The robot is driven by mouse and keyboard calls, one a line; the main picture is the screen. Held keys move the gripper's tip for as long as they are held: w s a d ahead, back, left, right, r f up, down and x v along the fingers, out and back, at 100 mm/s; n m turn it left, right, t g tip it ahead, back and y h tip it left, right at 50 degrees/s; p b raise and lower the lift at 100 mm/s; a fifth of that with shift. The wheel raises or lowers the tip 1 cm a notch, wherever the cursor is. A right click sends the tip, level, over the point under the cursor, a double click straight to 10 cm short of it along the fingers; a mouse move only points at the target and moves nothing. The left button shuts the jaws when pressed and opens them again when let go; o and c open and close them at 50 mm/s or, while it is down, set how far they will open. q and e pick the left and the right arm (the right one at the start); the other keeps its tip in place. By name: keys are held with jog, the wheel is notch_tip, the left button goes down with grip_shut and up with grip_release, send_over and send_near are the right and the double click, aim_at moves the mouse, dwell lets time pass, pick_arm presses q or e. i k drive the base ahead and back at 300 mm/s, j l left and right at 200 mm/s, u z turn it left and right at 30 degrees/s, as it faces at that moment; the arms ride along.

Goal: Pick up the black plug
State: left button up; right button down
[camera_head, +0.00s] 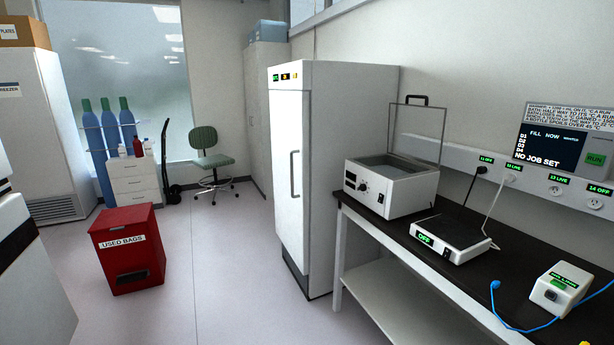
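The black plug (482,170) sits in the leftmost socket of the white wall rail, under a small label that seems to read "11 OFF". Its black cord hangs down behind the bench equipment, and its far end is hidden. A white plug (510,178) with a white cord sits in the socket to its right, labelled "12 LIVE". Neither of my grippers is in view, so nothing of mine shows near the plug.
The dark bench (470,268) carries an open-lidded water bath (392,188), a flat device reading "OFF" (448,236) and a white box (560,290) with a blue cord. A white fridge (318,170) stands left of the bench. A red bin (128,250) stands on open floor.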

aim_at(481, 170)
jog(key=i+l+z, duration=0.1)
jog(key=z, duration=1.4)
